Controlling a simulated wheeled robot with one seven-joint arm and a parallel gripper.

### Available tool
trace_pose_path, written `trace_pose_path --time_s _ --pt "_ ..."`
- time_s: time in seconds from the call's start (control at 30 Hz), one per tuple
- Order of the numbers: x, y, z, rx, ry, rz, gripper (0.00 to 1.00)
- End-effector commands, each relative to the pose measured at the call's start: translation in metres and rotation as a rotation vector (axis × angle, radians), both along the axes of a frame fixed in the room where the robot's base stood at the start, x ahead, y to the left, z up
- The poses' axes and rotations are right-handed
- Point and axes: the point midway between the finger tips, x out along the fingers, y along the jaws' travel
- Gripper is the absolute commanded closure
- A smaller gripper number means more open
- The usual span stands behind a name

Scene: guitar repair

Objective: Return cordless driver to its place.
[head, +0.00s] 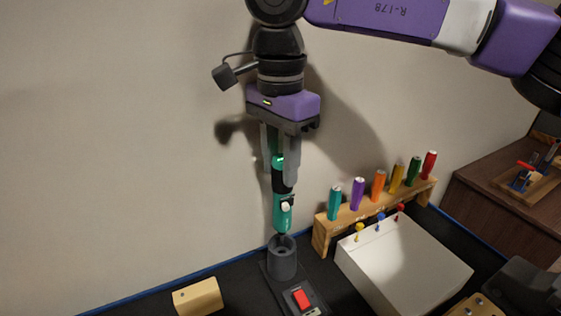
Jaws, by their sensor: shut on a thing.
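The cordless driver (283,212) is green and black and hangs upright below my gripper (279,172). My gripper is shut on its upper black part, pointing down. The driver's lower end is just above, or at the mouth of, a dark round holder (282,262) on a black base with a red switch (303,298). I cannot tell whether the tip is inside the holder's opening.
A wooden rack (331,228) with several coloured handles stands to the right. In front of it is a white box (402,262) with small coloured pins. A tan block (198,297) lies to the left. A plain wall (110,140) stands close behind.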

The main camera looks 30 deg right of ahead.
Motion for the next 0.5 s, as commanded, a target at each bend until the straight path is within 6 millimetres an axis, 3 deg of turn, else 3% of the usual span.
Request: trace_pose_path --time_s 0.5 --pt "0.000 0.000 -0.020 0.000 -0.001 0.000 1.00"
